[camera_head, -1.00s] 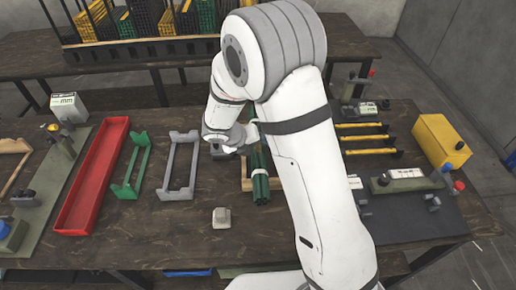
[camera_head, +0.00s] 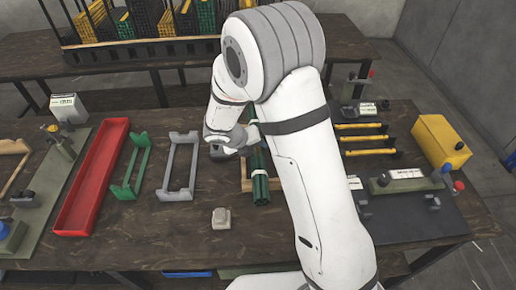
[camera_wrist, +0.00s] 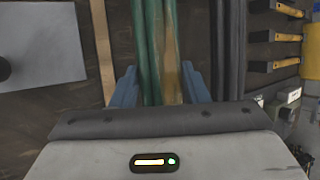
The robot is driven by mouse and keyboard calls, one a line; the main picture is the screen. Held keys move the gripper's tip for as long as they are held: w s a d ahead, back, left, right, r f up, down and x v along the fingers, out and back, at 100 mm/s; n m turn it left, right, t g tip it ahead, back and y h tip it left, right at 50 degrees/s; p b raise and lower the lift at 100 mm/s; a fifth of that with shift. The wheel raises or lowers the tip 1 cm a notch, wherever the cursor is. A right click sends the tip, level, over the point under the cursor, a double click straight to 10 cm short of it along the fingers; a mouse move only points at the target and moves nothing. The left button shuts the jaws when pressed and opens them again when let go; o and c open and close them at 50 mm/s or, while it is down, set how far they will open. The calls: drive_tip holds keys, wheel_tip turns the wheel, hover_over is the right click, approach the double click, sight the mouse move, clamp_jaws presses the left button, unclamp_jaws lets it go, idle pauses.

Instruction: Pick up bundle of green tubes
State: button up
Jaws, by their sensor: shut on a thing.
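The bundle of green tubes (camera_head: 261,186) lies on the dark wooden table, partly hidden behind my white arm in the head view. In the wrist view the green tubes (camera_wrist: 152,45) run up the picture between the two blue fingers of my gripper (camera_wrist: 160,88). My gripper is shut on the bundle. In the head view the fingers are hidden by my arm. A light wooden strip (camera_wrist: 102,50) shows left of the tubes in the wrist view, and a wooden piece (camera_head: 246,175) shows beside them in the head view.
Left of the bundle are a grey holder (camera_head: 181,165), a green holder (camera_head: 131,170) and a red tray (camera_head: 93,190). A small pale block (camera_head: 221,218) stands in front. To the right are yellow-handled tools (camera_head: 368,152), a yellow box (camera_head: 441,143) and a press fixture (camera_head: 408,182).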

clamp_jaws()
